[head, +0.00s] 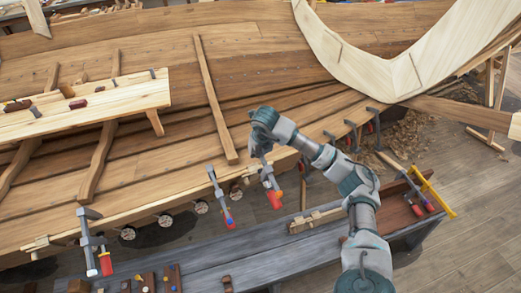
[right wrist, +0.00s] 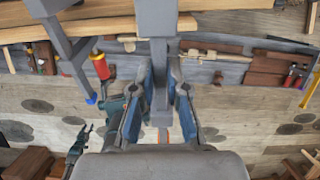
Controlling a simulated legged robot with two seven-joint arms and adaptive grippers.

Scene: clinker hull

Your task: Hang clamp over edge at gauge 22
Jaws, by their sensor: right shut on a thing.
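My right gripper (head: 264,140) is shut on a grey clamp (head: 267,175) with a red handle, at the hull's plank edge (head: 185,200). In the right wrist view the clamp's grey bar (right wrist: 160,85) stands between the two fingers, and its top overlaps the plank edge (right wrist: 200,24). I cannot tell whether the clamp rests on the edge. Several round gauges (head: 201,206) line the underside of the edge; their numbers are too small to read. A dark claw shape in the right wrist view (right wrist: 80,142) may be my left gripper; its jaws are unclear.
Another clamp (head: 217,190) hangs just left of the held one, and one (head: 90,240) hangs further left. Several more (head: 352,133) hang to the right. A grey bench (head: 255,260) with tools stands below the edge.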

